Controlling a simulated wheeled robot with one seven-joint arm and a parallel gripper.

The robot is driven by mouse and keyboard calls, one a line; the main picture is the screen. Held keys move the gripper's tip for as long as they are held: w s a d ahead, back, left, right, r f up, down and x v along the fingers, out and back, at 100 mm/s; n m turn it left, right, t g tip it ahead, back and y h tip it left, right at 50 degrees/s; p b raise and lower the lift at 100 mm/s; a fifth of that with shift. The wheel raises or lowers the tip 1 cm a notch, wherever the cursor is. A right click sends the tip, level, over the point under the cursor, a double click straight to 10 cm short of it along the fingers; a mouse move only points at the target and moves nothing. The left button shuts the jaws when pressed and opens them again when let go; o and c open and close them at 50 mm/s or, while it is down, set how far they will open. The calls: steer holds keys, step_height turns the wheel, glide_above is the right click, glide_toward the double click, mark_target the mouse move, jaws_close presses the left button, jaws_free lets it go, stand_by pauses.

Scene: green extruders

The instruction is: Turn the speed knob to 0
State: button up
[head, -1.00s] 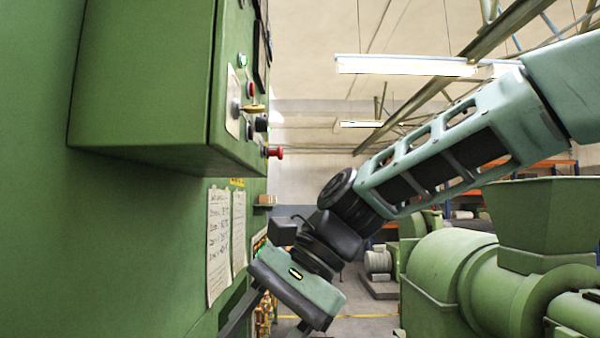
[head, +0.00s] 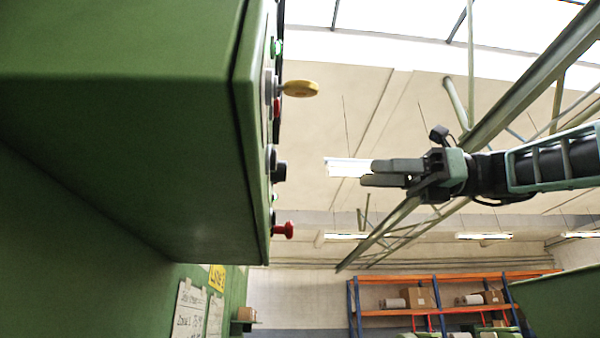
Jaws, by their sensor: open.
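The green control box (head: 130,150) fills the upper left of the head view, its control face seen almost edge-on. A dark knob (head: 280,172) sticks out low on that face. I cannot read any label or dial, so I cannot tell for sure that it is the speed knob, nor its setting. My gripper (head: 367,173) is to the right of the face, pointing left at about the dark knob's height in the picture. Its fingers are open and empty, with a clear gap between them and the face.
A yellow key-like handle (head: 300,88) juts out above the dark knob, and a red mushroom button (head: 284,230) below it. A green lamp (head: 277,47) is near the top. Paper notes (head: 188,308) hang beneath the box. Orange shelving (head: 450,280) stands far behind.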

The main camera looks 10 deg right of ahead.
steer(key=p, duration=0.3)
glide_toward(279, 171)
steer(key=w+a, duration=0.2)
steer(key=a, duration=0.3)
steer(key=shift+a+r+p, duration=0.15)
steer(key=shift+a+p, duration=0.05)
steer(key=shift+a, duration=0.3)
steer(key=shift+a+r+p, duration=0.2)
steer(key=shift+a, duration=0.35)
steer(key=c, duration=1)
